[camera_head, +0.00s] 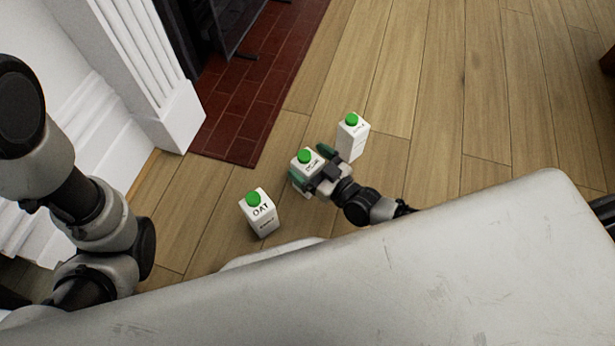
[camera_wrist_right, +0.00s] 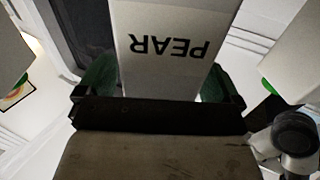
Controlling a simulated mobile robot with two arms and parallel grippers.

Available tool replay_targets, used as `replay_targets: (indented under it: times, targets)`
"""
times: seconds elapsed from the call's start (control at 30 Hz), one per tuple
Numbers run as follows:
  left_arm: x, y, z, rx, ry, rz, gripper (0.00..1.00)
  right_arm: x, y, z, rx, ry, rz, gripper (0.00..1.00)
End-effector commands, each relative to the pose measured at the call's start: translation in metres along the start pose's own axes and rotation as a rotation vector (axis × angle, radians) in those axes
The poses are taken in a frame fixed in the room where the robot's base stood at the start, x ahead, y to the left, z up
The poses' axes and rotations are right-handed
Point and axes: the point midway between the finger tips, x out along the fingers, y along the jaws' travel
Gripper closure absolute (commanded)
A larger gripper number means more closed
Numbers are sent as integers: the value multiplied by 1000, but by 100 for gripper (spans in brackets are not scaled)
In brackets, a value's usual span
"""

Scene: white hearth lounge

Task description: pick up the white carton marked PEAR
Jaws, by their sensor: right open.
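The white carton marked PEAR (camera_wrist_right: 160,72) stands between the two fingers of my right gripper in the wrist view, its lettering upside down there. In the head view it is the middle carton (camera_head: 304,168), white with a green cap, upright on the wooden floor. My right gripper (camera_head: 311,166) is open around it, with one green-padded finger on each side. The fingers (camera_wrist_right: 160,88) show at both sides of the carton in the wrist view; whether they touch it I cannot tell. My left arm shows at the left, but its gripper is out of view.
A carton marked OAT (camera_head: 263,218) stands to the left of the held-between one. Another green-capped carton (camera_head: 351,140) stands close on the right. A red brick hearth (camera_head: 242,110) and a white fireplace pillar (camera_head: 172,112) lie beyond. Wooden floor is clear at upper right.

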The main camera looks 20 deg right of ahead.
Motion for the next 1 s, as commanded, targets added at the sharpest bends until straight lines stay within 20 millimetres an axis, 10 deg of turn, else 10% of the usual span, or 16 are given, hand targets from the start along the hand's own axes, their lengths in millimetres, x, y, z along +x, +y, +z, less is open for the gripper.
replay_targets:
  times: [0.33,1.0]
  targets:
    - [-4,1,-2,0,0,1,100,9,0,-1,0,-1,0,4]
    - [-4,1,-1,0,-1,1,100,9,0,-2,0,2,0,96]
